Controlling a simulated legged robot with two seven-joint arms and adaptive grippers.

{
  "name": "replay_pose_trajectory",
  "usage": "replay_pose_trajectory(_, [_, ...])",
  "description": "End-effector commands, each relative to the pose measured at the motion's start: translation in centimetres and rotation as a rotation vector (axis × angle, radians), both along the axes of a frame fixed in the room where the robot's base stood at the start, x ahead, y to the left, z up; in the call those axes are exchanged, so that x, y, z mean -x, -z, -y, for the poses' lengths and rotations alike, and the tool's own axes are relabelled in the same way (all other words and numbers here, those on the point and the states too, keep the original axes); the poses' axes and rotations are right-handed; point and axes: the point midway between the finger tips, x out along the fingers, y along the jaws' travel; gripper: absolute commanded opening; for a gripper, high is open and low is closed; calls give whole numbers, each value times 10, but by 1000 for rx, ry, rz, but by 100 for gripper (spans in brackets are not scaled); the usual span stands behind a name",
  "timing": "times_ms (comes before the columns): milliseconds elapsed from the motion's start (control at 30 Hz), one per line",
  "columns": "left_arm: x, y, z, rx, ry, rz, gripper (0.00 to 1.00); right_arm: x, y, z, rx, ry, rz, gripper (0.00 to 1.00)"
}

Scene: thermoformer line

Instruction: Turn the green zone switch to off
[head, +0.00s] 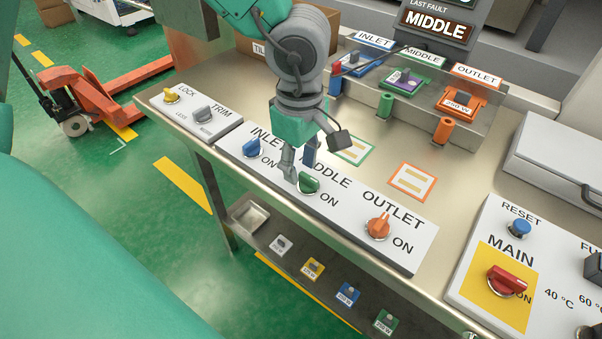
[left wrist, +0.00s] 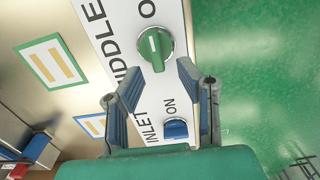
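The green zone switch (head: 308,184) is a green knob on the white zone panel (head: 350,226), under the MIDDLE label with ON printed beside it. In the left wrist view the green knob (left wrist: 155,48) shows a white mark on its face and sits just beyond my fingertips. My left gripper (head: 299,168) is over the panel beside the green knob, toward the blue INLET knob. Its two fingers (left wrist: 160,70) are spread with nothing between them; I cannot tell whether either touches the knob. The right gripper is not in view.
The blue INLET knob (head: 251,147) and orange OUTLET knob (head: 378,227) flank the green one. The red MAIN switch (head: 507,280) is on a panel at the right. Blue, purple and orange tagged parts stand behind on a rack. A lower shelf holds several small tags.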

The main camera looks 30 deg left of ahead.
Motion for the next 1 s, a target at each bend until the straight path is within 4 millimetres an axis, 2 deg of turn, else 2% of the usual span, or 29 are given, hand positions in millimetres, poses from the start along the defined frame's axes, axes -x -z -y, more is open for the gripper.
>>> replay_pose_trajectory(33, [0, 7, 3, -5, 3, -2, 31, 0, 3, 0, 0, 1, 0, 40])
replay_pose_trajectory(200, [0, 16, 7, -8, 3, 1, 31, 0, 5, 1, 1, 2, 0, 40])
replay_pose_trajectory(467, [0, 19, -1, 2, 2, 1, 31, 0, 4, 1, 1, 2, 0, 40])
replay_pose_trajectory(500, [0, 19, -3, 4, 2, 1, 28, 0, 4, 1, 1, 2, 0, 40])
replay_pose_trajectory(567, [0, 19, -5, 6, 2, 1, 6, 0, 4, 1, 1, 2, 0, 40])
replay_pose_trajectory(600, [0, 20, -5, 6, 2, 1, 0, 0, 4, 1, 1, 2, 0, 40])
replay_pose_trajectory(1000, [-1, 19, -2, -5, 1, -3, 0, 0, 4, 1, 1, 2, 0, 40])
